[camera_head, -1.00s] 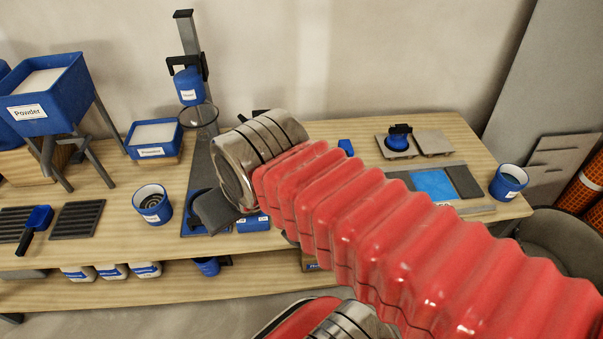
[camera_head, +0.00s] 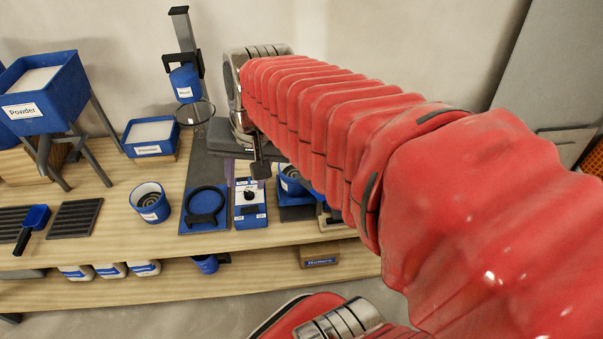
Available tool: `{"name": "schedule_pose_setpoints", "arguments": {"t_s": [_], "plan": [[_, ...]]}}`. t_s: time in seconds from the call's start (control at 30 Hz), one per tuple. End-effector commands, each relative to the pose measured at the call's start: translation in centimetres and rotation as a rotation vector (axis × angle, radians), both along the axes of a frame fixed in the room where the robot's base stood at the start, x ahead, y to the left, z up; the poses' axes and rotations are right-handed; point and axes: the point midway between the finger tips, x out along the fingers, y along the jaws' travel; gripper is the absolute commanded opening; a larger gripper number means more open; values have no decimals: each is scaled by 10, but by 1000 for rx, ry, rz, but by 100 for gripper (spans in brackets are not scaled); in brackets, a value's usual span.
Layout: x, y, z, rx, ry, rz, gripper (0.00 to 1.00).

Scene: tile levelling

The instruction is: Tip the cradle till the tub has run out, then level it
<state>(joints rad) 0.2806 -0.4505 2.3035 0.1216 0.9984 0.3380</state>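A blue labelled tub (camera_head: 185,84) hangs in a black cradle (camera_head: 168,62) on a tall grey post (camera_head: 182,30), left of centre. The tub looks roughly upright; its inside and any flow are not visible. A clear round bowl or funnel (camera_head: 197,113) sits below it. My gripper (camera_head: 245,160) is at the end of my red-sleeved arm, below the metal wrist, lower and to the right of the tub and apart from it. Only dark parts of the gripper show; its finger opening and anything in it cannot be made out.
A blue bucket (camera_head: 150,203), a blue plate with a black ring (camera_head: 205,207) and a blue control box (camera_head: 250,205) stand on the bench's front. A blue Powder hopper (camera_head: 45,95) stands left. Another blue tub (camera_head: 292,182) is partly behind my arm, which hides the bench's right.

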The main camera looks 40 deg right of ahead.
Motion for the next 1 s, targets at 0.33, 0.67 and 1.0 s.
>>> {"name": "schedule_pose_setpoints", "arguments": {"t_s": [0.33,0.67,1.0], "plan": [[29,-84,-19,230,133,-533,36],[36,-175,-49,455,242,-1029,36],[26,-245,-77,629,320,-1383,36]]}}
